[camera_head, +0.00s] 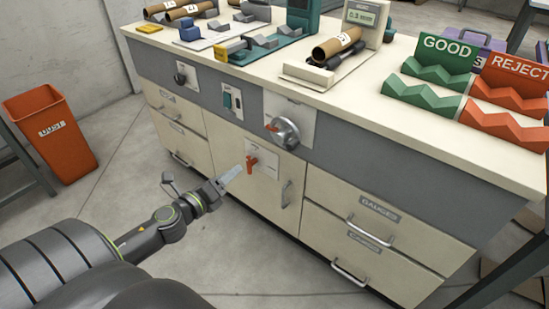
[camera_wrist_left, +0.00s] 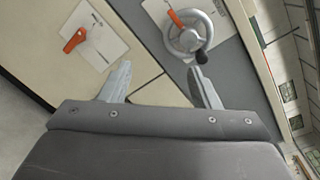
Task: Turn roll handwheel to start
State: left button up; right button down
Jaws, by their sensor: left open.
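The roll handwheel (camera_head: 287,132) is a silver wheel on a pale plate, on the grey front band of the bench. In the left wrist view the handwheel (camera_wrist_left: 189,40) is at the top, with a black knob at its lower edge and an orange pointer at its upper left. My left gripper (camera_head: 229,177) is below and left of the wheel in the head view, near the cabinet door. In the wrist view my left gripper (camera_wrist_left: 161,80) is open and empty, its right fingertip appearing just below the knob. I cannot tell whether they touch. My right gripper is out of view.
An orange-red lever (camera_head: 251,163) on a plate (camera_wrist_left: 97,40) is close to my left gripper. Drawer handles (camera_head: 370,231) stick out on the right. An orange bin (camera_head: 58,140) stands at left. GOOD (camera_head: 430,72) and REJECT (camera_head: 512,80) racks are on the benchtop.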

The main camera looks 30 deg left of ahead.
pick_arm(q)
notch_tip(320, 180, up, 3)
jog(key=d+m+h, duration=0.2)
jog(key=d+m, duration=0.1)
jog(key=p, duration=0.5)
send_near(277, 138)
jog(key=shift+t+y, duration=0.4)
jog(key=w, duration=0.2)
jog(key=w+p, duration=0.1)
jog(key=w, duration=0.2)
jog(key=w+d+p, duration=0.1)
jog(key=w, duration=0.1)
jog(key=shift+w+f, duration=0.3)
jog(key=shift+w, duration=0.75)
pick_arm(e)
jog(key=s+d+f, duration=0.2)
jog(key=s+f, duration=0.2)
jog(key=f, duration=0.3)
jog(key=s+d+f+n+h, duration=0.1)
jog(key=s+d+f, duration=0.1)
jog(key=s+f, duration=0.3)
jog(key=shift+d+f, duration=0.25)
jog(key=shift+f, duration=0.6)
pick_arm(q)
jog(key=shift+n, duration=0.3)
jog(key=c, duration=1)
